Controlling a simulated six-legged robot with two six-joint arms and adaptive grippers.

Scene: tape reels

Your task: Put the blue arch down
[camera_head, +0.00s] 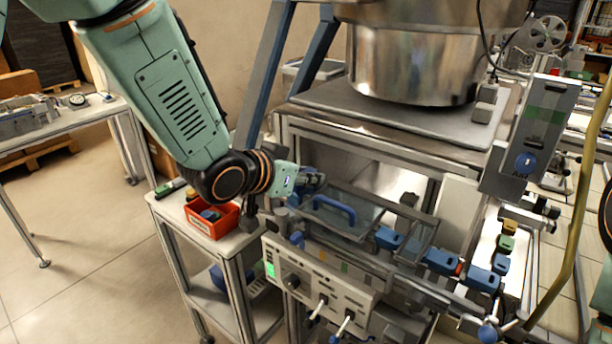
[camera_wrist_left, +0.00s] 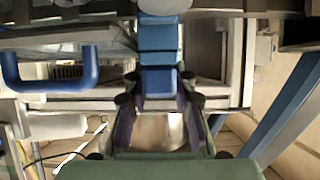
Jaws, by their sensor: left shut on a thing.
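The blue arch (camera_wrist_left: 158,82) shows in the left wrist view as a stepped blue piece between the fingertips; its arch shape cannot be made out from this side. My left gripper (camera_wrist_left: 159,98) is shut on it. In the head view my left gripper (camera_head: 310,181) is beside the clear cover of the machine, above its left end, and a bit of blue shows at its fingers. Whether the piece touches anything below cannot be told. My right gripper is out of view.
A curved blue handle (camera_head: 335,209) sits on the clear cover, close to my left gripper; it also shows in the wrist view (camera_wrist_left: 48,82). Several blue blocks (camera_head: 440,262) line the machine's front right. An orange bin (camera_head: 212,222) stands on the side cart. A steel bowl (camera_head: 410,62) stands behind.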

